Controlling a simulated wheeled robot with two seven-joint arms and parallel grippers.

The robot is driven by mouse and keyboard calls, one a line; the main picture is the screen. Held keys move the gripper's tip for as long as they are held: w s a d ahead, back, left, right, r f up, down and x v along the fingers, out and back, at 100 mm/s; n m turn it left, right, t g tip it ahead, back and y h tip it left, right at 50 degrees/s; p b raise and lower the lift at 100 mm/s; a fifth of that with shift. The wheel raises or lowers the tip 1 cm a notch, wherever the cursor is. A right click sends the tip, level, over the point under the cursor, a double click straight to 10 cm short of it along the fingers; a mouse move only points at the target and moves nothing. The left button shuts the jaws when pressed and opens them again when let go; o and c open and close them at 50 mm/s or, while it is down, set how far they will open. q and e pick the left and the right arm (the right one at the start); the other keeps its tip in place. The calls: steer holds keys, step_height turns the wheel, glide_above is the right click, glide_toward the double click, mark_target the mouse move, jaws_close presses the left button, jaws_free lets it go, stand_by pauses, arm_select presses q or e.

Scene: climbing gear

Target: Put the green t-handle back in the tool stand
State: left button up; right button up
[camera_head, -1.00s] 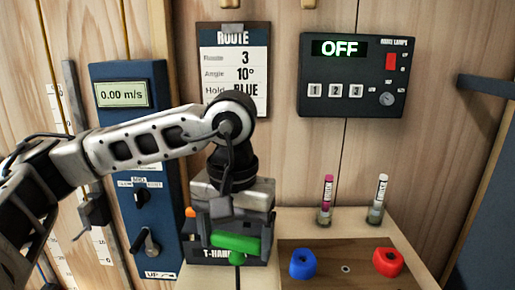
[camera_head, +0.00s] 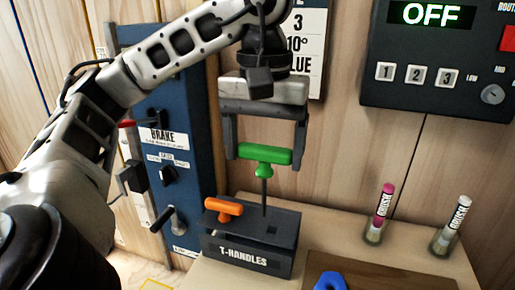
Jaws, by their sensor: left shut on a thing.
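The green t-handle (camera_head: 265,154) is upright, its grip held crosswise between the fingers of my left gripper (camera_head: 264,163), which is shut on it. Its dark shaft points straight down at the tool stand (camera_head: 283,264), a dark block labelled T-HANDLES. The shaft's lower end meets the top of the stand in the picture; I cannot tell whether it is in a hole or just above or behind. An orange t-handle (camera_head: 223,207) sits in the left part of the stand. A square opening shows in the stand's top, right of the shaft. My right gripper is not in view.
A blue brake panel (camera_head: 190,120) stands close on the left of the stand. A blue hold (camera_head: 330,282) is at the bottom edge. A lamp box (camera_head: 440,55) hangs above right.

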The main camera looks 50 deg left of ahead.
arm_select(q)
steer(key=w+a+f+b, duration=0.2)
steer(key=w+a, duration=0.1)
steer(key=w, duration=0.2)
steer(key=shift+w+f+b, duration=0.3)
steer(key=shift+w, duration=0.05)
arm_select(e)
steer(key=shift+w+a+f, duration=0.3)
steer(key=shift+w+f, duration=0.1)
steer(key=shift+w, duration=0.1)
arm_select(q)
steer(key=shift+f, duration=0.15)
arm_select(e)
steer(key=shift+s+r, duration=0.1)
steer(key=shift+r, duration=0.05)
